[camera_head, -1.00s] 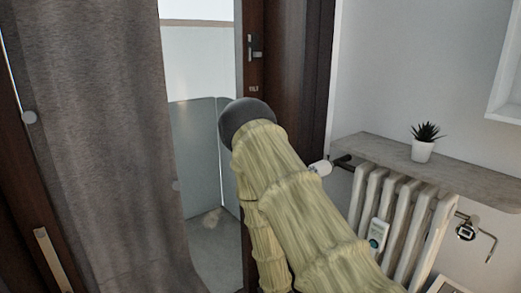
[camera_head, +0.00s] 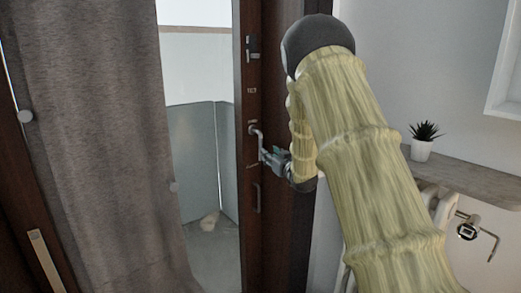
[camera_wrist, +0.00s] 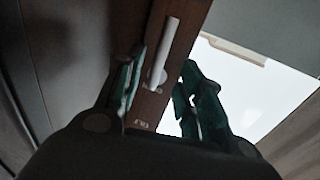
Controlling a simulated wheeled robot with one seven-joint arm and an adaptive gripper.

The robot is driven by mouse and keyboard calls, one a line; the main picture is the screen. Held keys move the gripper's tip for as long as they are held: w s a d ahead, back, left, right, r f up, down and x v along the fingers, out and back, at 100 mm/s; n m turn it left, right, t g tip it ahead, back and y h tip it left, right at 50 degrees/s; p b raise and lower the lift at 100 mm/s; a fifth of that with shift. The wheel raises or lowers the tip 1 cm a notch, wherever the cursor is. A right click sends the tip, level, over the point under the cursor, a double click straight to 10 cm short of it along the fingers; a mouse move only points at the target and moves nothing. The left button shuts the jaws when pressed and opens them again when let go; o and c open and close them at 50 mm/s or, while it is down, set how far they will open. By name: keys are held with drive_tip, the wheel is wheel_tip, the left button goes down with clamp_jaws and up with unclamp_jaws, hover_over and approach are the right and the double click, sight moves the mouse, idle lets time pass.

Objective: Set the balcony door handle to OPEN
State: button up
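The balcony door handle (camera_head: 259,143) is a light metal lever on the dark brown door edge. It hangs downward from its pivot, below small printed labels; the upper one looks like TILT. In the wrist view the handle (camera_wrist: 166,45) is a pale bar, seen upside down, with its pivot near a label. My gripper (camera_head: 268,158) is at the lower part of the handle, on its right side. In the wrist view my gripper (camera_wrist: 163,65) is open, its green-grey fingers on either side of the handle with gaps. Contact is not visible.
A dark pull (camera_head: 257,197) sits lower on the door edge, and a lock fitting (camera_head: 252,47) higher up. A grey curtain (camera_head: 110,150) hangs at left. At right are a shelf (camera_head: 465,178) with a potted plant (camera_head: 422,143) and a partly hidden radiator (camera_head: 446,207).

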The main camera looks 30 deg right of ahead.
drive_tip(key=w, duration=0.6)
drive_tip(key=w+d+p, duration=0.1)
drive_tip(key=w, duration=0.2)
drive_tip(key=shift+f, duration=0.1)
clamp_jaws()
